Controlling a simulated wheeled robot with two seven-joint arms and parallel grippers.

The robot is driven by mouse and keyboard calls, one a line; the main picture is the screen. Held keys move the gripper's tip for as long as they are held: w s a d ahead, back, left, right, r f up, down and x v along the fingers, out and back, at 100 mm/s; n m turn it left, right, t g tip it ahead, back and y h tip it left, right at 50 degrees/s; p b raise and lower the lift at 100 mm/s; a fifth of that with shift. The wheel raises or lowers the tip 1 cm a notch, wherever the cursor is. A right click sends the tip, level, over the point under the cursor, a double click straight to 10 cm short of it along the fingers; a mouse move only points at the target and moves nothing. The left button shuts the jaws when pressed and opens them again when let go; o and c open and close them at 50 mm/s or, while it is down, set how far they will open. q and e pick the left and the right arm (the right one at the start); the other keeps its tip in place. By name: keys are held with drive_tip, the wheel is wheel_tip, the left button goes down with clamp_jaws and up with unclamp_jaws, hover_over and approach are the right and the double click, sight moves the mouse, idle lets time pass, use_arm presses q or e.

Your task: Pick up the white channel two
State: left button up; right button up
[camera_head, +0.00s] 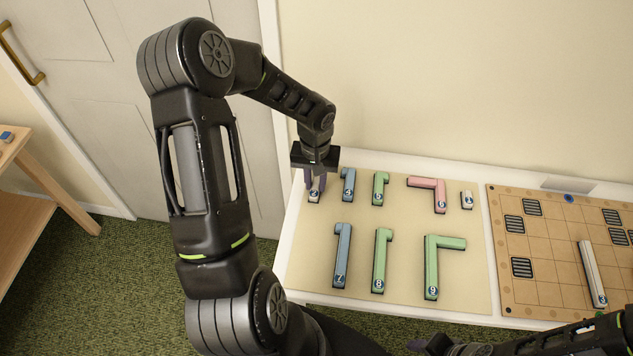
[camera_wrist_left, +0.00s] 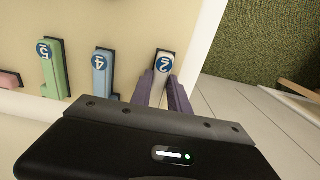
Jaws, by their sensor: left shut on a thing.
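The white channel two (camera_head: 314,195) is a short white piece with a blue round label "2", at the back left of the beige mat. My left gripper (camera_head: 316,180) reaches down over it from the back, with its purple fingers shut on its sides. In the left wrist view the piece (camera_wrist_left: 163,63) sits between the tips of the left gripper (camera_wrist_left: 163,85), label end showing, over its dark slot. I cannot tell whether it is lifted. My right gripper (camera_head: 430,345) shows only in part at the bottom edge, and its jaw state is unclear.
Beside it stand a blue piece 4 (camera_head: 348,185) and a green piece 5 (camera_head: 378,188). Several other coloured pieces lie on the mat (camera_head: 300,255). A brown board (camera_head: 540,290) with dark grates and a long white piece (camera_head: 592,272) is at right. The wall is close behind.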

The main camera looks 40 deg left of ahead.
sight(316, 185)
use_arm(q)
clamp_jaws()
drive_tip(key=shift+r, duration=0.5)
wheel_tip(316, 185, up, 9)
drive_tip(key=b, duration=0.1)
idle(0.5)
drive_tip(key=w+d+r+m, duration=0.2)
drive_tip(key=w+d+m, duration=0.1)
drive_tip(key=d, duration=0.5)
drive_tip(key=w+d+r+m, duration=0.2)
drive_tip(key=w+d, duration=0.4)
drive_tip(key=d, duration=0.2)
drive_tip(key=shift+d+r+m, duration=0.25)
drive_tip(key=shift+d+m, duration=0.15)
